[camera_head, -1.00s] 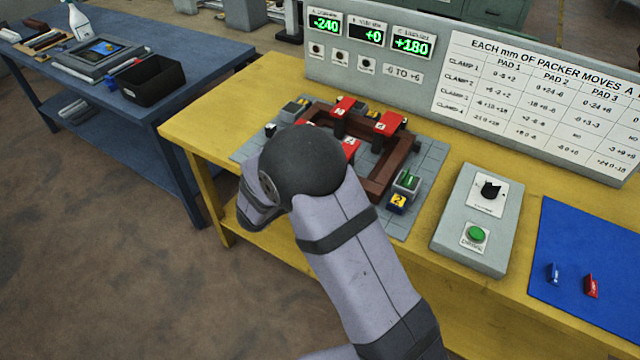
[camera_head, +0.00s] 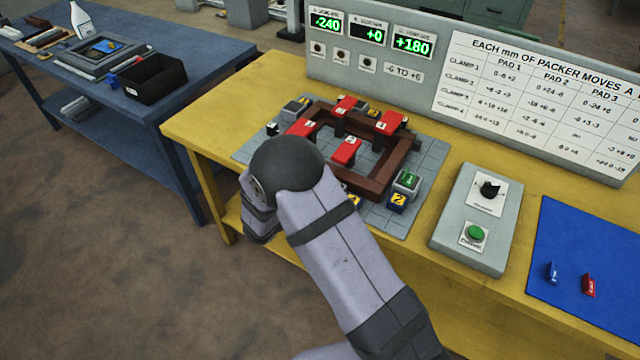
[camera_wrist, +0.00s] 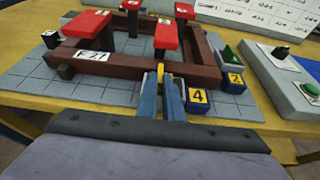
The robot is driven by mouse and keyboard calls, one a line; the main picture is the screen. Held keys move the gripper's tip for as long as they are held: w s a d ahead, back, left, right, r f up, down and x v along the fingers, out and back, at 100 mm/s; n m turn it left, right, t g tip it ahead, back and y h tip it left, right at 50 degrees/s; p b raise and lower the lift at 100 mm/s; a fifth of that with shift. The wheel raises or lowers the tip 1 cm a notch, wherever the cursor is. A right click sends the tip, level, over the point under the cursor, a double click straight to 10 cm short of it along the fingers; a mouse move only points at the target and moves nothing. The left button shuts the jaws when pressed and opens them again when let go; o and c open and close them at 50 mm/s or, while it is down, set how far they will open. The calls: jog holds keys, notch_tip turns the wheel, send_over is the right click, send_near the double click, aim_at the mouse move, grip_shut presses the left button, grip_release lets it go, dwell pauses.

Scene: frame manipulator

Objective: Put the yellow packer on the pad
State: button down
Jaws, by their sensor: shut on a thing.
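My gripper (camera_wrist: 165,92) is shut on a small yellow piece, the yellow packer (camera_wrist: 160,70), which shows only as a sliver at the fingertips in the wrist view. The tips are in front of the near rail of the brown frame (camera_wrist: 115,76); whether the packer touches the rail I cannot tell. In the head view my wrist hides the gripper and packer. A blue block marked 4 (camera_wrist: 197,98) stands just right of the fingers. A blue block marked 2 (camera_wrist: 234,82) is farther right, beside a grey pad block with a green top (camera_head: 407,180).
Several red clamps (camera_head: 345,150) reach over the frame on the grey tiled plate (camera_head: 428,155). A grey control box (camera_head: 470,240) with a knob and green button stands right. A blue mat (camera_head: 590,240) holds a blue and a red packer. Displays (camera_head: 411,43) read -240, +0, +180.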

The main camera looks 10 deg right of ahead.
jog(key=shift+f, duration=0.2)
jog(key=c, duration=1.9)
grip_release()
jog(key=shift+r, duration=0.15)
jog(key=shift+r, duration=0.15)
jog(key=b+v, duration=0.2)
jog(key=v, duration=1)
